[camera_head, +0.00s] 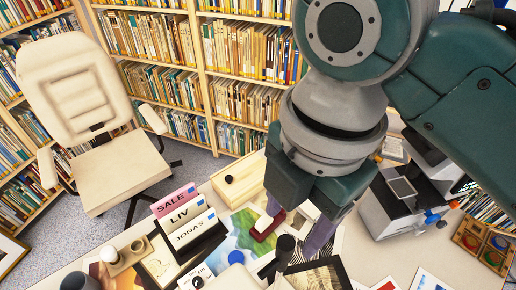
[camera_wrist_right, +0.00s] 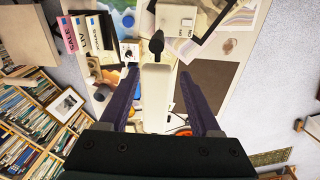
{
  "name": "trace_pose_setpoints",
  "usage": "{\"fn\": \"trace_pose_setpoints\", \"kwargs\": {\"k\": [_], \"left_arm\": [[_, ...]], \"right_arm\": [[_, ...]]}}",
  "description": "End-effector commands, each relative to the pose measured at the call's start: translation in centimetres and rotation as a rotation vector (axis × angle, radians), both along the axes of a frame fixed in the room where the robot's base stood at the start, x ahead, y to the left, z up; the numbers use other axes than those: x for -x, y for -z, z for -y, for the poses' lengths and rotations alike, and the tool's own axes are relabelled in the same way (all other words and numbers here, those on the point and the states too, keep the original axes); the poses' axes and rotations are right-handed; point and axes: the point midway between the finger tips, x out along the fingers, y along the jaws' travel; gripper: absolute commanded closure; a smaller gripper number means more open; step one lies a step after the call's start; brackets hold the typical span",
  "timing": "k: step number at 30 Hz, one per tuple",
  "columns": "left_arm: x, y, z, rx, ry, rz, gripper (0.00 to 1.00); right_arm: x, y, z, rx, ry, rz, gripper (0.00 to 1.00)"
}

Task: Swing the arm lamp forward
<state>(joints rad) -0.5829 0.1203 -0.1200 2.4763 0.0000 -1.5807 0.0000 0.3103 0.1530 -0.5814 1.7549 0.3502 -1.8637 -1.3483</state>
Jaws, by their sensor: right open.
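A white bar with a black knob at its far end, which looks like the arm of the lamp (camera_wrist_right: 156,90), runs lengthwise between my right fingers in the right wrist view. My right gripper (camera_wrist_right: 157,80) is open, with one dark purple finger on each side of the bar. Gaps show on both sides, so the fingers look apart from it. In the head view the right gripper (camera_head: 298,225) points down over the desk, and its wrist hides much of what is beneath. The lamp's head and base cannot be made out. My left gripper is not in view.
A file holder with labelled dividers (camera_head: 185,220) stands left of the gripper. A wooden box (camera_head: 238,180) sits behind, and a red object (camera_head: 268,226) lies on a colourful print. A grey machine (camera_head: 385,205) stands right. A cream chair (camera_head: 95,120) and bookshelves are beyond the desk.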

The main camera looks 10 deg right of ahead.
Motion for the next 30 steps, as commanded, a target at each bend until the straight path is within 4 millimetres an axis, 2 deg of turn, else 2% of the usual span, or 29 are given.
{"fn": "trace_pose_setpoints", "kwargs": {"k": [1, 4, 10, 18, 21, 25, 30], "left_arm": [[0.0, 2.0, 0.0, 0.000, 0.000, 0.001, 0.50], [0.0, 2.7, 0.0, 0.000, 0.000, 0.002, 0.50], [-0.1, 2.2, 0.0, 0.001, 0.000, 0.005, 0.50], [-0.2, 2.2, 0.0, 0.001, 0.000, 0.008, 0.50], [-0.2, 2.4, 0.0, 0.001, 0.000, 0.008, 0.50], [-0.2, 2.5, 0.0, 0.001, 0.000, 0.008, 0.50], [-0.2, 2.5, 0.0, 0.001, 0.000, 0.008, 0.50]], "right_arm": [[-0.8, 1.7, 0.2, 0.027, -0.085, -0.002, 0.36], [-1.4, 2.0, 0.5, 0.058, -0.196, -0.015, 0.36], [-1.5, 3.7, 0.6, 0.069, -0.240, -0.025, 0.36], [-1.4, 9.0, 0.5, 0.067, -0.237, -0.024, 0.36], [-1.5, 10.4, 0.5, 0.067, -0.236, -0.022, 0.36], [-1.5, 11.3, 0.5, 0.067, -0.236, -0.020, 0.36], [-1.5, 11.6, 0.5, 0.066, -0.237, -0.018, 0.36]]}}
